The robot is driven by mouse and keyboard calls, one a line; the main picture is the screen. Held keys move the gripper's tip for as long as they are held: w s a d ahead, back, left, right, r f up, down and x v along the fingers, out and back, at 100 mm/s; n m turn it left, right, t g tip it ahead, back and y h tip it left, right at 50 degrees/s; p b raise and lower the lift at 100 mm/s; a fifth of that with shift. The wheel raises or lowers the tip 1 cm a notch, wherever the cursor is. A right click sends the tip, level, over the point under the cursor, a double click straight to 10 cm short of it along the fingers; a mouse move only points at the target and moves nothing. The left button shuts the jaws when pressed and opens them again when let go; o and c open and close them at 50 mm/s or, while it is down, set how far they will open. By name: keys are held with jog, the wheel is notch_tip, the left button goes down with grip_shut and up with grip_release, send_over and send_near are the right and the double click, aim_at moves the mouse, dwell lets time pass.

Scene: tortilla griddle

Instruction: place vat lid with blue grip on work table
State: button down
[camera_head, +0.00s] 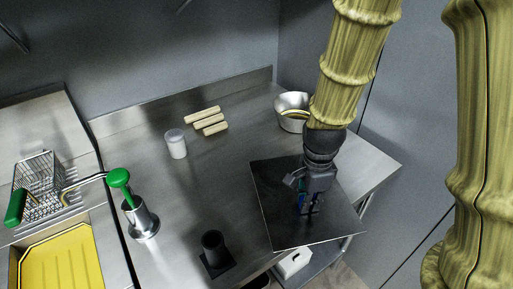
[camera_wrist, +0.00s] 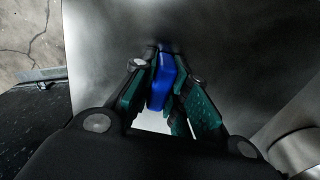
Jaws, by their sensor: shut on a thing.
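The vat lid (camera_head: 282,222) is a square dark metal plate. In the head view it is at the right front of the steel work table (camera_head: 190,185), overlapping the table's front edge. In the wrist view the lid (camera_wrist: 235,50) fills most of the picture. Its blue grip (camera_wrist: 161,80) stands between my fingers. My gripper (camera_head: 309,207) is over the lid and shut on the blue grip; it also shows in the wrist view (camera_wrist: 160,95). Whether the lid touches the table or hangs above it, I cannot tell.
A metal bowl (camera_head: 291,104) stands at the back right, near my arm. Pale rolls (camera_head: 208,122) and a white container (camera_head: 176,144) are at the back. A steel pot with a green-handled tool (camera_head: 141,219) and a black cup (camera_head: 213,247) stand left of the lid. The table's middle is clear.

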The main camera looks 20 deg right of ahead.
aim_at(268, 168)
jog(key=w+a+p, duration=0.1)
jog(key=w+a, duration=0.1)
jog(key=w, duration=0.3)
jog(key=w+a+p, duration=0.1)
jog(key=w+a, duration=0.1)
jog(key=w, duration=0.4)
jog(key=w+a+p, duration=0.1)
jog(key=w+a, duration=0.1)
jog(key=w, duration=0.3)
jog(key=shift+w+p, duration=0.2)
jog(key=shift+p, duration=0.2)
jog(key=shift+f+p, duration=0.65)
jog(key=shift+f, duration=1.1)
jog(key=c, duration=1.4)
grip_release()
jog(key=shift+w+r, duration=0.1)
jog(key=shift+r, duration=0.05)
jog(key=shift+r+b, duration=1.4)
jog(key=shift+r, duration=4.5)
